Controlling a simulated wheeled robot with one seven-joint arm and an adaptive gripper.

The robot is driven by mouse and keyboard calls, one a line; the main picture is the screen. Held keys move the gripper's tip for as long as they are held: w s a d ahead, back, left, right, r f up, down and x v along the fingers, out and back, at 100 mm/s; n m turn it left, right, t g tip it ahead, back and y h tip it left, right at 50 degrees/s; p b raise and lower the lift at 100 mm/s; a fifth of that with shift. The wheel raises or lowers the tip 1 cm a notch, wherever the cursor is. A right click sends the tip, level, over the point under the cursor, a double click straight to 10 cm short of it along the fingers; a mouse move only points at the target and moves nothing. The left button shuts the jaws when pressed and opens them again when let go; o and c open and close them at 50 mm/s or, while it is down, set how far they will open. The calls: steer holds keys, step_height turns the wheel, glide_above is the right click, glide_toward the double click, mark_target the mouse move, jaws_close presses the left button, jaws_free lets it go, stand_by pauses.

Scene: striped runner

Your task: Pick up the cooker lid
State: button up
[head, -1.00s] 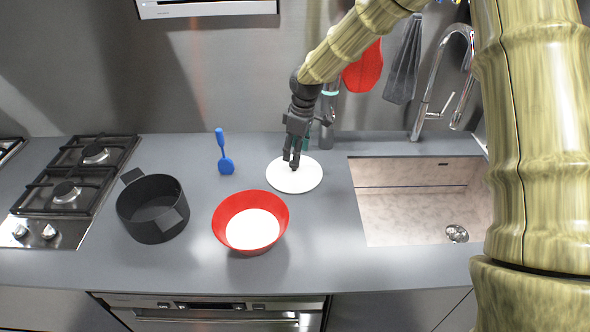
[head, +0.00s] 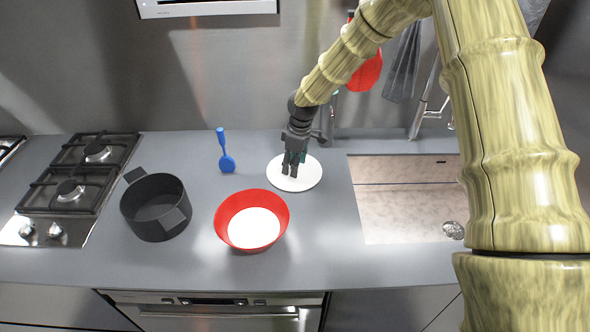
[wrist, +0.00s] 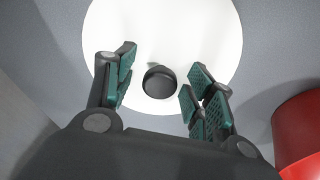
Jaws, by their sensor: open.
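The cooker lid (head: 301,184) is a white disc lying flat on the grey counter, between the red bowl and the sink. In the wrist view the white lid (wrist: 205,38) has a round black knob (wrist: 159,82) at its middle. My gripper (head: 293,172) is over the lid, pointing down. In the wrist view my gripper (wrist: 157,90) is open, with one green-padded finger on each side of the knob and gaps between. The knob is hidden behind the fingers in the head view.
A red bowl (head: 226,212) with white inside stands in front left of the lid; its edge shows in the wrist view (wrist: 301,135). A black pot (head: 150,228), a blue spatula (head: 227,163) and a gas hob (head: 75,185) are further left. The sink (head: 400,205) is right.

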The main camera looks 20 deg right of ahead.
jaws_close()
steer(key=shift+r, duration=0.1)
